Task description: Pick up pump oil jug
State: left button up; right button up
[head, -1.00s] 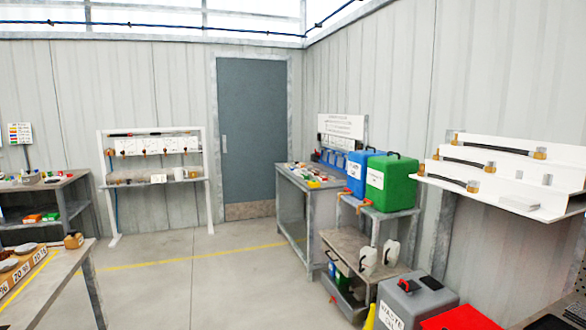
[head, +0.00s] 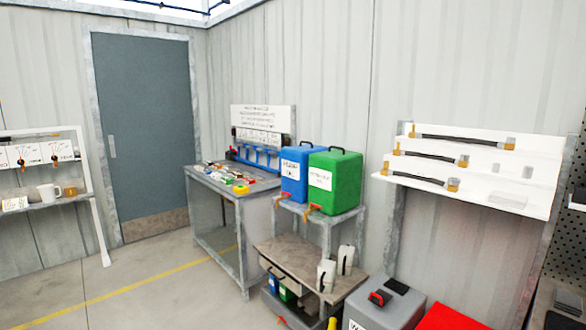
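Two pale jugs with dark handles stand side by side on the middle shelf of the grey rack, the nearer one (head: 326,274) in front of the farther one (head: 346,259). I cannot read any label on them, so I cannot tell whether either is the pump oil jug. Above them on the rack's top are a blue container (head: 300,172) and a green container (head: 334,184), each with a label and a tap. Neither of my grippers is in view.
A grey waste box (head: 385,302) and a red box (head: 450,318) stand in front of the rack. A workbench (head: 208,179) with small parts is left of it. White shelves with hoses (head: 470,180) hang at right. The floor (head: 170,290) at left is clear.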

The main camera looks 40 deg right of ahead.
aim_at(327, 275)
jog(key=z, duration=0.7)
jog(key=i, duration=1.2)
jog(key=u, duration=0.5)
jog(key=i, duration=2.35)
jog(key=z, duration=3.35)
